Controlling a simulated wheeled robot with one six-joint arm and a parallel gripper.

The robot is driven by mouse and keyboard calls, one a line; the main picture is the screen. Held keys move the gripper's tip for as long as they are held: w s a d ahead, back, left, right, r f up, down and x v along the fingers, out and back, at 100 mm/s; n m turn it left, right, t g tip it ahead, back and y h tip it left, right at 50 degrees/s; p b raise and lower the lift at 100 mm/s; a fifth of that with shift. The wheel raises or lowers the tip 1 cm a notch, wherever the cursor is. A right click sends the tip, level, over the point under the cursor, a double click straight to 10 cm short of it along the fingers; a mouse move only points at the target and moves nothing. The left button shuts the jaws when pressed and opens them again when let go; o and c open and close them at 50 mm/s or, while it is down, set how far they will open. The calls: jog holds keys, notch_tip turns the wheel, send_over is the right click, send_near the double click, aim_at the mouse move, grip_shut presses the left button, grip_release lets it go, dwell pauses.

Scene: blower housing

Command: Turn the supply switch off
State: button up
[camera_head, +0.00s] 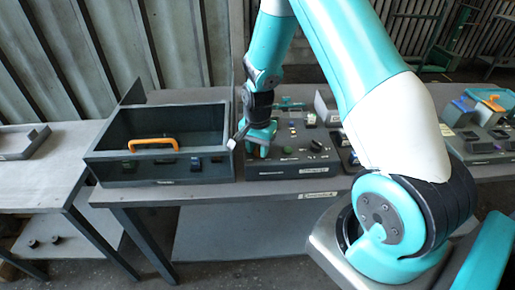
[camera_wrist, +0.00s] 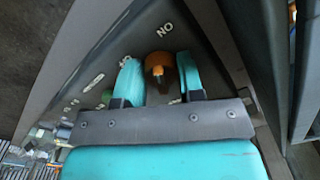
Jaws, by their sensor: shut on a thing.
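The supply switch (camera_wrist: 159,64), an orange-brown knob with a dark front, shows in the wrist view on a dark grey panel (camera_wrist: 188,30). A white ON label, upside down here, is beside it. My gripper (camera_wrist: 160,80) has its two teal fingers on either side of the knob and is shut on it. Another white label by the left finger is partly hidden. In the head view my gripper (camera_head: 261,145) is down at the left end of the control panel (camera_head: 300,170). The switch is hidden there by the gripper.
An open dark box (camera_head: 105,157) with an orange handle (camera_head: 153,142) stands just left of the panel on the grey table (camera_head: 150,198). More small switches sit on the panel right of my gripper. Another device panel (camera_head: 482,147) stands at the far right.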

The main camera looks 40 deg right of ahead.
aim_at(259, 147)
jog(key=n+b, duration=0.1)
jog(key=n, duration=0.6)
jog(key=shift+s+d, duration=0.1)
jog(key=n, duration=0.4)
jog(key=shift+d+n+b, duration=0.1)
jog(key=shift+n+b, duration=0.2)
jog(key=shift+b, duration=0.1)
jog(key=shift+d+n, duration=0.1)
jog(key=shift+n, duration=1.6)
jog(key=o, duration=0.9)
jog(key=shift+r, duration=0.1)
notch_tip(259, 147, up, 17)
jog(key=b, duration=0.2)
jog(key=shift+r+b, duration=0.15)
jog(key=shift+b, duration=0.2)
